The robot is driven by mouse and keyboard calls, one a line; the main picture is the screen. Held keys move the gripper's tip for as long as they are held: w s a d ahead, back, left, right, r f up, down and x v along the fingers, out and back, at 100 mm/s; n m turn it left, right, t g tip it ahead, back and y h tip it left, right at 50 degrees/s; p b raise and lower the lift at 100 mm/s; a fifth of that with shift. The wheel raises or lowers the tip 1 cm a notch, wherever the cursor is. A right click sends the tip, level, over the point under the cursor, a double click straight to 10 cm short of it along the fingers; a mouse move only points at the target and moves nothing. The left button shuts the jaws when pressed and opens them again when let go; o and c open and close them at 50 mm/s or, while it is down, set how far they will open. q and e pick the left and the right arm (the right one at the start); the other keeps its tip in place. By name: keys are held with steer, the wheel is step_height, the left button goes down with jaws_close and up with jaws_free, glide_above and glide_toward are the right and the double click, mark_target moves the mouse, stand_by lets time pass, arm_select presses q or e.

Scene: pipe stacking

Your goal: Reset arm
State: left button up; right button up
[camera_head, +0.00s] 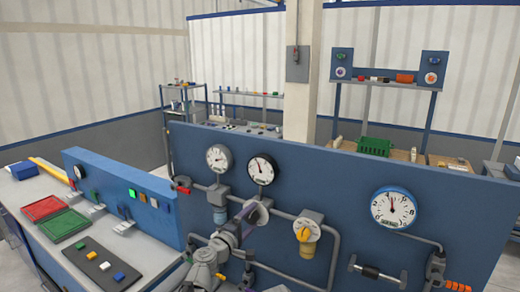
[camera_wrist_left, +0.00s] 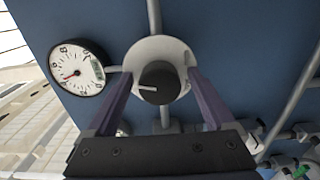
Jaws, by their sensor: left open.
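My left gripper (camera_head: 252,213) is at the pipework on the blue panel (camera_head: 330,185), its purple fingers pointing at the panel. In the left wrist view, the left gripper (camera_wrist_left: 160,76) is open, with one finger on each side of a round black knob (camera_wrist_left: 158,84) with a white mark. The knob sits on a white round base (camera_wrist_left: 158,47). Gaps show between the fingers and the knob, and nothing is held. In the head view my gripper hides this knob. My right gripper is not in view.
Round gauges (camera_head: 262,169) and a larger blue-rimmed gauge (camera_head: 393,208) are on the panel. Pipes (camera_head: 335,250) run close by. A bench at left holds red (camera_head: 45,207) and green (camera_head: 62,224) trays.

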arm_select(q)
steer(key=shift+s, duration=0.1)
steer(key=v, duration=0.8)
steer(key=x, duration=0.9)
steer(key=shift+a, duration=0.1)
steer(key=shift+s+a+n, duration=0.15)
steer(key=shift+s+n, duration=0.2)
steer(key=shift+n, duration=0.15)
steer(key=n, duration=0.8)
steer(key=shift+r, duration=0.1)
steer(key=v, duration=0.7)
steer(key=shift+s+a, duration=0.2)
steer(key=shift+s, duration=0.1)
steer(key=shift+d, duration=0.1)
